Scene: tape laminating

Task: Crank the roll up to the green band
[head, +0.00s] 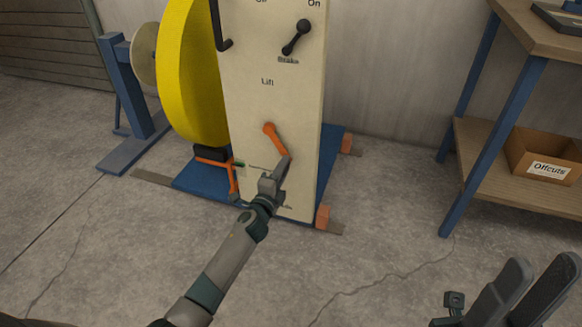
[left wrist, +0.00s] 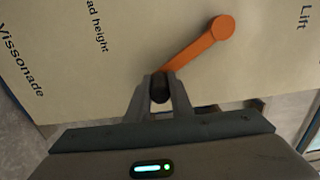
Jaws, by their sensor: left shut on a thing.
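The orange Lift crank (head: 274,133) is on the front of the cream machine panel (head: 266,95). It slants down and to the right from its hub in the head view. My left gripper (head: 284,172) is shut on the crank's dark handle at its lower end. The left wrist view shows the orange crank arm (left wrist: 198,48) and the dark handle (left wrist: 160,88) between the fingers. The big yellow roll (head: 190,75) stands at the panel's left side. A small green mark (head: 238,164) shows near an orange bracket below the roll. My right gripper (head: 527,290) is open and empty at the lower right.
The machine stands on a blue base (head: 200,178) with orange blocks at its right corners. A workbench with blue legs (head: 496,140) and an Offcuts box (head: 546,155) stands at right. A blue stand (head: 128,90) is at left. The floor between is clear.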

